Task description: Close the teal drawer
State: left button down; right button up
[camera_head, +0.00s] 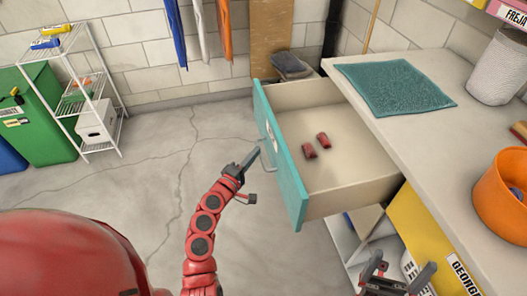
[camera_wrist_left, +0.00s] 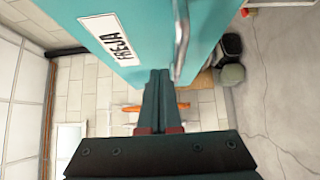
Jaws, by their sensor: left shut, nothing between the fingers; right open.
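The teal drawer (camera_head: 280,157) stands pulled out from the cabinet under the counter, with two small red objects (camera_head: 316,146) inside. Its teal front faces left and carries a metal handle (camera_head: 266,155). My left gripper (camera_head: 250,158) is shut and empty, right beside the handle. In the left wrist view, the teal front (camera_wrist_left: 150,35) has a white label reading "FREJA", and the handle (camera_wrist_left: 181,38) is close to the shut fingers (camera_wrist_left: 160,85); I cannot tell if they touch. My right gripper (camera_head: 399,275) is open and empty, low at the cabinet's front.
The counter (camera_head: 400,130) holds a teal cloth (camera_head: 394,86), an orange pot (camera_head: 503,190) and a grey-white cylinder (camera_head: 497,66). A white rack (camera_head: 92,75) and green bin (camera_head: 40,120) stand at left. The floor left of the drawer is clear.

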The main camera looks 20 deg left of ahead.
aim_at(271, 147)
pick_arm(q)
jog(key=shift+w+d, duration=0.4)
jog(key=shift+d, duration=0.3)
jog(key=shift+w+d, duration=0.4)
jog(key=shift+d, duration=0.25)
jog(key=shift+d, duration=0.1)
jog(key=shift+w+d, duration=0.2)
jog(key=w+d, duration=0.2)
jog(key=d, duration=0.1)
jog(key=w+d, duration=0.3)
jog(key=d, duration=0.1)
jog(key=w+d, duration=0.2)
jog(key=d, duration=0.2)
jog(key=shift+w+b, duration=0.15)
jog(key=shift+b, duration=0.15)
jog(key=w+d+b, duration=0.1)
jog(key=w+d, duration=0.1)
jog(key=d, duration=0.2)
jog(key=w+d+b, duration=0.1)
jog(key=w+d, duration=0.2)
jog(key=d, duration=0.1)
jog(key=w+d+b, duration=0.2)
jog(key=w+d, duration=0.1)
jog(key=d, duration=0.1)
jog(key=shift+f, duration=0.15)
jog(key=shift+w+d+b, duration=0.3)
jog(key=shift+w+d, duration=0.1)
jog(key=shift+r, duration=0.25)
jog(key=shift+d, duration=0.15)
